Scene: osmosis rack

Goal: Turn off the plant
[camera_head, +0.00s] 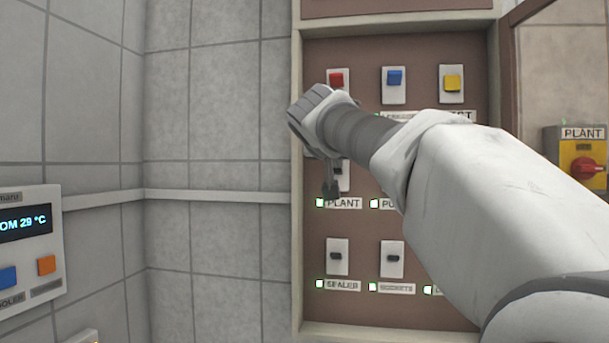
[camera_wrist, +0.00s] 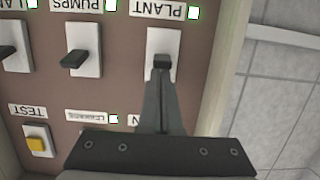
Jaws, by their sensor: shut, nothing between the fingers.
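The PLANT switch (camera_head: 341,172) is a pale plate with a black toggle on the brown panel, partly hidden by my gripper in the head view. In the wrist view, which is upside down, its plate (camera_wrist: 164,41) and toggle (camera_wrist: 162,61) show above my fingertips, with the PLANT label (camera_wrist: 157,10) and a lit green lamp (camera_wrist: 193,13) beyond. My gripper (camera_wrist: 160,74) is shut and empty, its tips at the toggle; I cannot tell whether they touch it. It also shows in the head view (camera_head: 331,192), in front of the panel.
A PUMPS switch (camera_wrist: 84,50) stands beside it. Red (camera_head: 336,78), blue (camera_head: 394,77) and yellow (camera_head: 452,83) buttons are above; SEALER (camera_head: 337,257) and SOCKETS (camera_head: 392,260) switches are below. A yellow box labelled PLANT (camera_head: 564,148) with a red knob is at right.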

